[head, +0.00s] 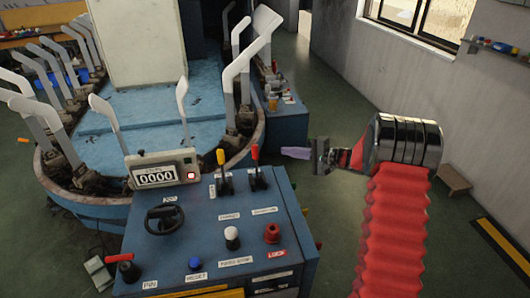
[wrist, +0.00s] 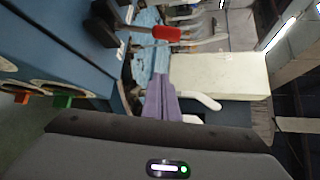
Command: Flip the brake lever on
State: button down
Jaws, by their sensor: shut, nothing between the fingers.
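Two upright levers stand at the back of the blue control panel, one with a yellow handle (head: 221,157) and one with a red handle (head: 255,154). Their labels are too small to read, so I cannot tell which is the brake. My gripper (head: 284,152) is shut and empty, to the right of the red-handled lever and apart from it, with its lilac fingers pointing left. In the wrist view a red handle (wrist: 166,33) on a black base shows beyond and to one side of the shut fingers (wrist: 162,80).
The panel (head: 190,235) also carries a counter reading 0000 (head: 155,176), a black handwheel (head: 165,217), a blue button (head: 195,263), a white knob (head: 232,238) and a red knob (head: 271,233). A sock-boarding machine with grey forms (head: 240,70) stands behind. Floor right of the panel is open.

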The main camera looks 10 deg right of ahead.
aim_at(256, 163)
jog(key=shift+a, duration=0.1)
jog(key=x, duration=1)
jog(key=shift+s+a+r, duration=0.2)
jog(key=shift+s+a, duration=0.1)
jog(key=shift+s, duration=0.3)
jog(key=shift+s+a+r, duration=0.2)
jog(key=shift+s+a, duration=0.1)
jog(key=shift+s, duration=0.25)
jog(key=shift+s+a+r, duration=0.2)
jog(key=shift+s+a, duration=0.1)
jog(key=shift+s, duration=0.3)
jog(key=shift+d, duration=0.15)
jog(key=shift+s+d, duration=0.1)
